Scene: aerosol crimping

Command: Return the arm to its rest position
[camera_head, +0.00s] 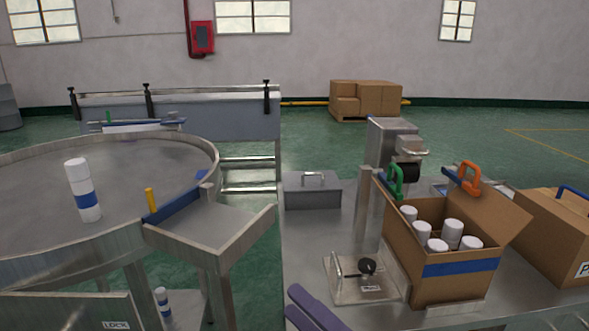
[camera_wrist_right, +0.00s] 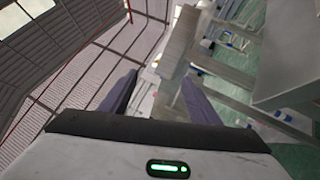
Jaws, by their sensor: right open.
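My right gripper (camera_head: 291,299) shows at the bottom middle of the head view as two dark purple fingers, apart and empty. In the right wrist view the same gripper (camera_wrist_right: 157,86) has a clear gap between its fingers, with nothing held. It is in front of the steel workbench (camera_head: 322,228) and left of the small clear fixture (camera_head: 366,278). The rest of the right arm is out of the head view. My left gripper and arm are not in view.
An open cardboard box (camera_head: 445,283) with several white cans stands on the bench, with a closed box (camera_head: 560,230) to its right. A white can with a blue band (camera_head: 83,190) stands on the round table (camera_head: 140,165) at left. A grey lidded box (camera_head: 312,190) sits farther back.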

